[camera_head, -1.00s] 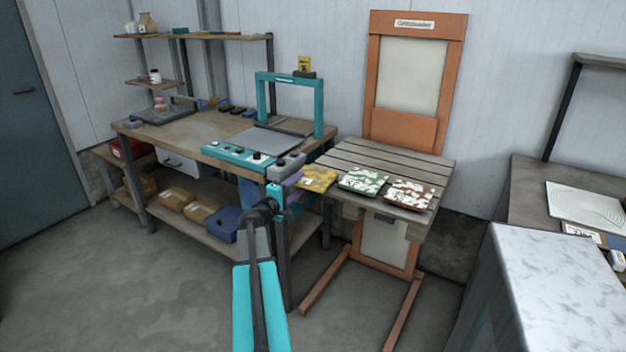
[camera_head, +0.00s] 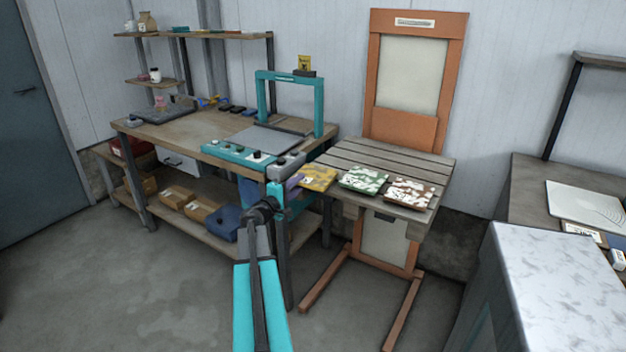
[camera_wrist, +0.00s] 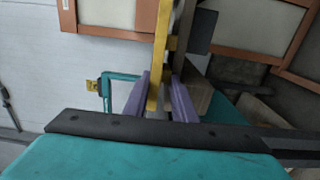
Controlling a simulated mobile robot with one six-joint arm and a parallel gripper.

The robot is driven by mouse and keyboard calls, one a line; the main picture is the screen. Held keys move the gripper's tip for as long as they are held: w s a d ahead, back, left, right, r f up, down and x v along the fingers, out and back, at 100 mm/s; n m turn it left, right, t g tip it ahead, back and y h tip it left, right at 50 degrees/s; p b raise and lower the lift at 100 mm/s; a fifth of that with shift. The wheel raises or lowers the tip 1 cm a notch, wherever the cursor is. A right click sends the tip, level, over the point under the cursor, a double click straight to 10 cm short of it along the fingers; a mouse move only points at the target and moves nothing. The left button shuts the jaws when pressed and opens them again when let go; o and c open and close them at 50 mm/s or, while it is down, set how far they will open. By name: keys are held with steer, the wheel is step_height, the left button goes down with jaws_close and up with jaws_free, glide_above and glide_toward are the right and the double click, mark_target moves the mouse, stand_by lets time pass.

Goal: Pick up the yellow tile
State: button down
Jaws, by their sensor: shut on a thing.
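The yellow tile (camera_head: 318,179), with a pale mottled pattern, is at the left edge of the slatted table (camera_head: 385,155) in the head view. My gripper (camera_head: 298,180) reaches it from the left, and its purple fingers are partly hidden there. In the wrist view the two purple fingers (camera_wrist: 160,98) are shut on the yellow tile (camera_wrist: 155,92), which shows edge-on between them. I cannot tell whether the tile touches the table.
A green-and-white tile (camera_head: 363,179) and a brown-and-white tile (camera_head: 409,192) lie to the right on the slatted table. A workbench (camera_head: 190,127) with a teal frame (camera_head: 262,88) stands at the left. A pale-topped cabinet (camera_head: 560,265) stands at the right. The floor in front is clear.

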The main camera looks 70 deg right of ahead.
steer(key=shift+r, duration=0.2)
steer(key=shift+r, duration=1.75)
steer(key=s+a+p, duration=0.1)
steer(key=a+p, duration=0.1)
steer(key=a, duration=0.4)
steer(key=s+a+r+p, duration=0.1)
steer(key=s+a+p, duration=0.1)
steer(key=a, duration=0.5)
steer(key=shift+r+p, duration=0.2)
steer(key=shift+p, duration=0.55)
steer(key=shift+a+p, duration=0.1)
steer(key=shift+p, duration=0.35)
steer(key=a+p, duration=0.1)
steer(key=p, duration=0.5)
steer(key=shift+s+r, duration=0.1)
steer(key=p, duration=0.3)
steer(key=shift+s+a+p, duration=0.1)
steer(key=shift+a+p, duration=0.2)
steer(key=shift+a, duration=0.1)
